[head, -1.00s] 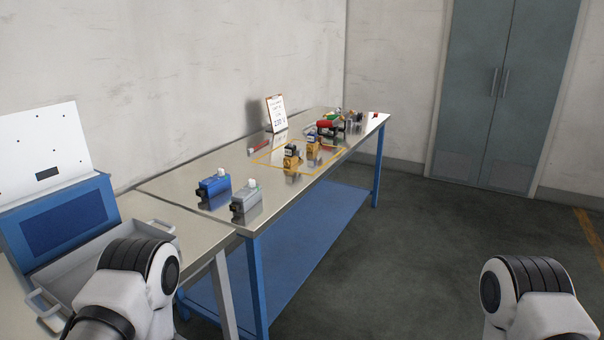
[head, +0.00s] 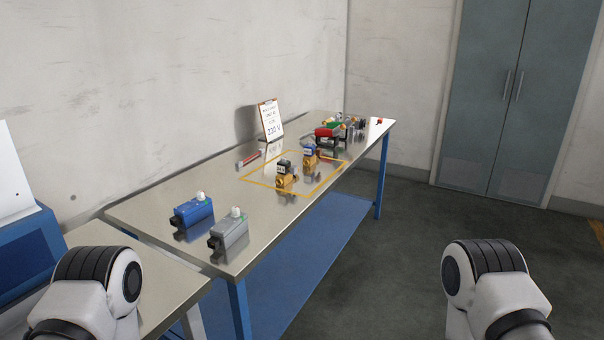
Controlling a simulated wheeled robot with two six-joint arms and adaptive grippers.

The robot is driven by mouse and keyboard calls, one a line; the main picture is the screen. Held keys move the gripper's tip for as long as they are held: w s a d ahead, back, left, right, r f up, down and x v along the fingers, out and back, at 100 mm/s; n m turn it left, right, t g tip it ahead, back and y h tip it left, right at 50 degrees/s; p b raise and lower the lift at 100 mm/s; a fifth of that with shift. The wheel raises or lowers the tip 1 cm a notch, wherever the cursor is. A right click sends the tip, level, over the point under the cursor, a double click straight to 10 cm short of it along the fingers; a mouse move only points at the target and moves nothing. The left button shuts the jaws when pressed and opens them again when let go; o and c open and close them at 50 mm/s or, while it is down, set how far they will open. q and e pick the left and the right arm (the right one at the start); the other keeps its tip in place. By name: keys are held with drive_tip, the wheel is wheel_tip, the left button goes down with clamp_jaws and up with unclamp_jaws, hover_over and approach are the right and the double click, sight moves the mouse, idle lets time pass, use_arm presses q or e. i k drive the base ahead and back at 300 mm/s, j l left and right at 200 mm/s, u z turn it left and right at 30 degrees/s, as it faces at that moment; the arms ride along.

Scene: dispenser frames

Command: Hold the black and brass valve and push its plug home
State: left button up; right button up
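A small valve with a black top and a brass-yellow body (head: 285,178) stands on the steel table (head: 160,200), inside a yellow outlined rectangle (head: 262,187). A similar valve with a blue top and brass body (head: 310,155) stands just behind it, to the right. At this distance I cannot make out a plug on the black-topped valve, or its position. Neither of my grippers is in view; only white and black links of my two arms show at the bottom left and bottom right.
A blue unit (head: 194,212) and a grey unit (head: 229,234) stand at the table's near end. A clipboard sign (head: 270,120) and a red-handled tool (head: 248,158) are near the wall. Red and green items (head: 328,134) crowd the far end. Open floor (head: 400,240) lies to the right.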

sight(293, 169)
drive_tip(key=i+l+u, duration=0.15)
drive_tip(key=u, duration=0.25)
drive_tip(key=i+l+u, duration=0.1)
drive_tip(key=l+u, duration=0.15)
drive_tip(key=u, duration=0.2)
drive_tip(key=l+u, duration=0.25)
drive_tip(key=u, duration=0.15)
